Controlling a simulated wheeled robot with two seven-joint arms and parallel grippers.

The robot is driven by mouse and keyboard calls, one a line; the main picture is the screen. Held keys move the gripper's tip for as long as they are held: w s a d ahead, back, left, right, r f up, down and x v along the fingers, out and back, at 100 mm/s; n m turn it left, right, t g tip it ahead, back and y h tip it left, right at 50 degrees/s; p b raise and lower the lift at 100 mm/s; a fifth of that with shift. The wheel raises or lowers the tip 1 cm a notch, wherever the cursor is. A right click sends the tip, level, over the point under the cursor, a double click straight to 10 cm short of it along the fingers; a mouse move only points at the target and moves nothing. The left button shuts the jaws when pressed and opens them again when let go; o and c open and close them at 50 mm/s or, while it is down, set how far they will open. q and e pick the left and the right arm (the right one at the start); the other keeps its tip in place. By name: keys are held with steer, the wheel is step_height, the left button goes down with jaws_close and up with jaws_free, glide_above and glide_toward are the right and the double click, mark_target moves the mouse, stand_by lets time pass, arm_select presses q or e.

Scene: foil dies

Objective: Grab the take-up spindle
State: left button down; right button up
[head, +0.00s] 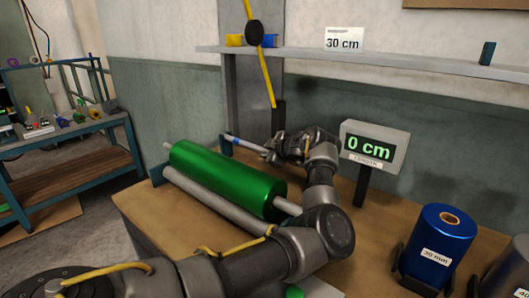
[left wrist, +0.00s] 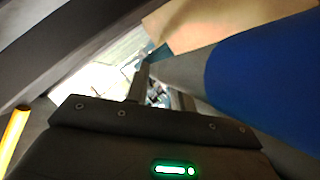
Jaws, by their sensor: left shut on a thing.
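The take-up spindle (head: 247,145) is a thin grey rod with a blue part, behind the green foil roll in the head view. My left gripper (head: 272,152) is shut on it near its right part, with my arm curving in from the front. In the left wrist view, a grey shaft with a broad blue section, seemingly the spindle (left wrist: 262,68), runs close past my fingers (left wrist: 160,95). The exact contact is hard to see there. My right gripper is not in view.
A green foil roll (head: 228,180) lies on the brown table, with a grey roller (head: 210,198) in front. A display reading 0 cm (head: 372,147) stands right of my gripper. A blue 30 mm roll (head: 437,245) stands at right. A shelf (head: 400,62) runs above.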

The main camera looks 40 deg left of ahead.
mark_target(267, 151)
arm_select(q)
steer(key=shift+r, duration=0.1)
